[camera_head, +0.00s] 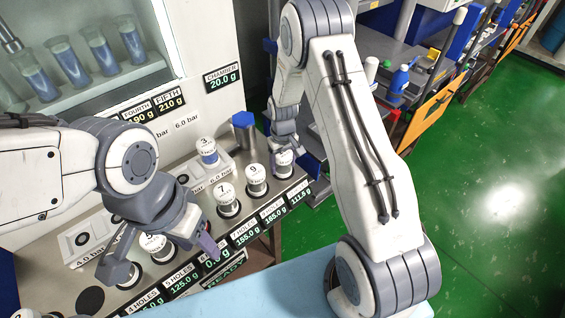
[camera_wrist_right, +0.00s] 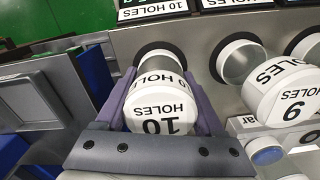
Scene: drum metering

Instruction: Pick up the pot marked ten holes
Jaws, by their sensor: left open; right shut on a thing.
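The pot marked 10 holes, a white-lidded cylinder (camera_wrist_right: 160,108), stands between the fingers of my right gripper (camera_wrist_right: 160,100). In the head view the pot (camera_head: 283,163) is at the right end of the front row, partly hidden by my right gripper (camera_head: 284,146). That gripper is shut on it. The pot is over its dark round seat; I cannot tell whether its base is clear of it. My left gripper (camera_head: 160,258) is open above the left part of the row, with a white-lidded pot (camera_head: 158,247) showing between its fingers; I cannot tell their height difference.
A pot marked 3 (camera_head: 207,149) and a blue-topped post (camera_head: 243,123) stand behind. Weight displays (camera_head: 245,234) line the front edge. Green floor is open at right.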

